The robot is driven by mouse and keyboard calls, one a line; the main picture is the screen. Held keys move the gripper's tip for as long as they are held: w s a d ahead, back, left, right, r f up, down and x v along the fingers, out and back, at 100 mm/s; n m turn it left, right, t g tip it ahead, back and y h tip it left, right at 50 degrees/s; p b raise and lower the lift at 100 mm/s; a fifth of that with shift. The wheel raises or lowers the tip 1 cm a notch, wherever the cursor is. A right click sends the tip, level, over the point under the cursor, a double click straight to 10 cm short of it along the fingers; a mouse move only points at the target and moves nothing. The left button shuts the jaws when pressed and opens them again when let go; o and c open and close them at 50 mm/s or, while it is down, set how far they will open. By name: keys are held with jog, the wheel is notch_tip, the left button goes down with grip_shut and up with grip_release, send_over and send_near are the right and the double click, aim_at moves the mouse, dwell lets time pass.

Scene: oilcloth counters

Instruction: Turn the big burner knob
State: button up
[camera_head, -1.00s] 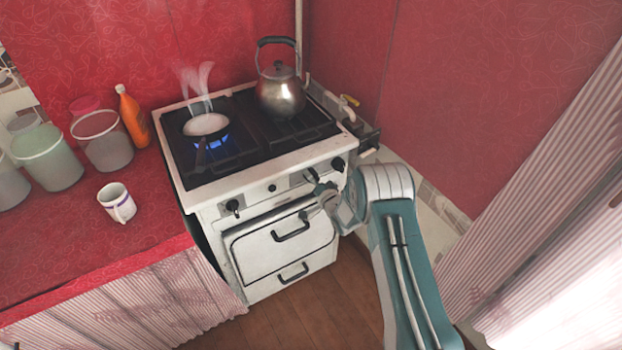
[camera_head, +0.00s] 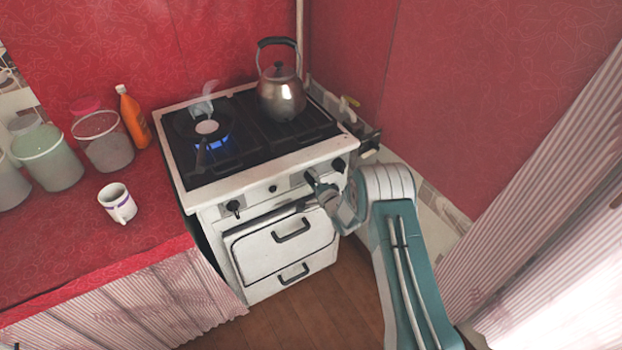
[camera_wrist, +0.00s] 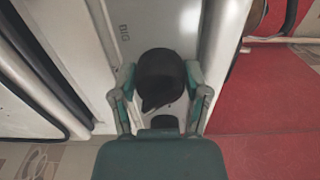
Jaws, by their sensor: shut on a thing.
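The big burner knob (camera_wrist: 160,76) is a black round knob on the white stove front, with the letters BIG printed beside it in the wrist view. My gripper (camera_wrist: 160,88) has its two teal-and-grey fingers on either side of this knob and is shut on it. In the head view my gripper (camera_head: 318,184) is at the right part of the stove's front panel, and its fingers largely hide the knob there. A pan (camera_head: 190,131) with a small white patch inside sits over a blue flame (camera_head: 212,144) on the left burner.
A metal kettle (camera_head: 281,97) stands on the right of the stove (camera_head: 262,160). Other black knobs are at the panel's left (camera_head: 234,207) and right (camera_head: 338,165). Oven handles stick out below. A mug (camera_head: 117,203), jars and an orange bottle (camera_head: 133,117) stand on the red counter.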

jog(key=shift+d+f, duration=0.2)
jog(key=o, duration=1.1)
jog(key=shift+o, duration=0.2)
jog(key=shift+r, duration=0.1)
jog(key=v, duration=1.2)
